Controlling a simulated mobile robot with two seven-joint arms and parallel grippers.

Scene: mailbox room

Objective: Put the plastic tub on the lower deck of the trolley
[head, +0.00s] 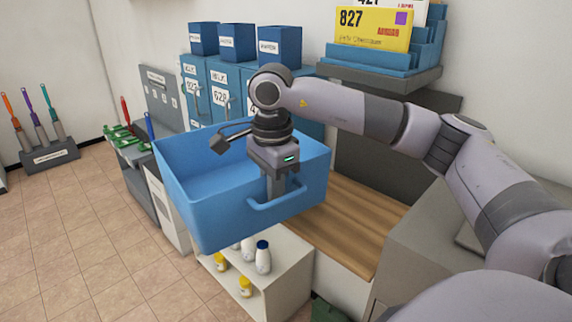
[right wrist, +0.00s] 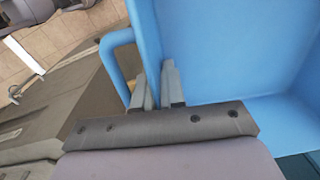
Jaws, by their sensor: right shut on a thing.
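A blue plastic tub (head: 215,215) hangs in the air in the middle of the head view, empty and slightly tilted. My right gripper (head: 275,192) reaches down over the tub's near right wall and is shut on it beside the handle. In the right wrist view the fingers (right wrist: 158,88) clamp the wall of the tub (right wrist: 225,50), with the blue handle to their left. The trolley cannot be made out in these views. My left gripper does not show.
Below the tub is a low white shelf (head: 290,270) with several bottles. A wooden bench top (head: 350,225) lies right of the tub. Blue lockers (head: 225,90) stand behind. Open tiled floor (head: 85,235) lies at left.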

